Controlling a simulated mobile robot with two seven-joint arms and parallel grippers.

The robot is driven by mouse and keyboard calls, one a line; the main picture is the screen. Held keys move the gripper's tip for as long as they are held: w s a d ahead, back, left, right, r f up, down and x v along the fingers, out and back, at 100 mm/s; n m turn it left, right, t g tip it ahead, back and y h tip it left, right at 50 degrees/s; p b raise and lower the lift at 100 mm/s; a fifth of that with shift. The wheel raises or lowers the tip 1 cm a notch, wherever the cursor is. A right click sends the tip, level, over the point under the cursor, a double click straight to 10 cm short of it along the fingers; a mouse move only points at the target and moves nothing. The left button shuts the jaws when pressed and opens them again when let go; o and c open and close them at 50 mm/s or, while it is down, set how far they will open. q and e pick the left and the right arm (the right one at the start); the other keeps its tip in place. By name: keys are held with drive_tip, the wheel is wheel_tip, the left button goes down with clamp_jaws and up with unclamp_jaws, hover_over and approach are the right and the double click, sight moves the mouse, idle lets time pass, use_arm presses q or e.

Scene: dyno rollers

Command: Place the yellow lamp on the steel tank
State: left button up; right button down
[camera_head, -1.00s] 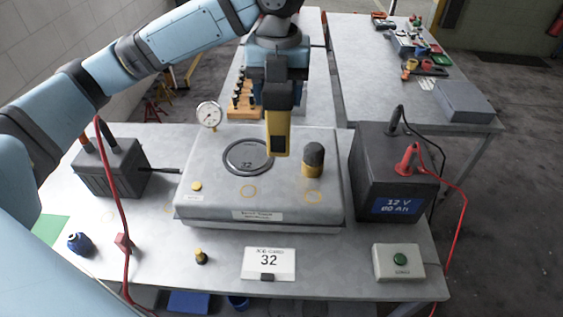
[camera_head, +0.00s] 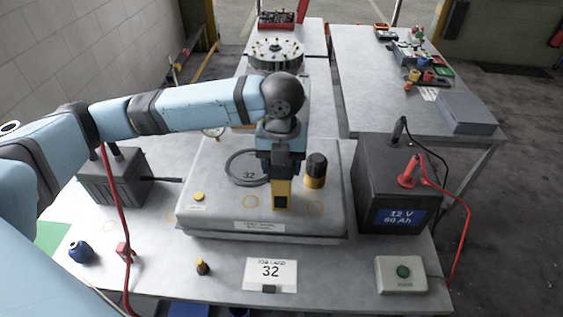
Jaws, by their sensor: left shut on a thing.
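My left gripper (camera_head: 281,203) reaches down over the front middle of the grey steel tank (camera_head: 215,215). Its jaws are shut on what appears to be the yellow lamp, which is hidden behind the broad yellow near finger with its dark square. I cannot tell whether the lamp touches the tank top. A dark-capped knob with a yellow base (camera_head: 315,171) stands on the tank just right of the gripper. Thin yellow rings mark the tank top on both sides of the gripper. My right gripper is not in view.
A black battery (camera_head: 385,170) with red and black leads stands right of the tank. A grey box (camera_head: 115,180) stands left.

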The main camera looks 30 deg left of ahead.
use_arm(q)
drive_tip(key=o, duration=1.4)
wheel_tip(320, 180, up, 12)
drive_tip(key=shift+r, duration=0.1)
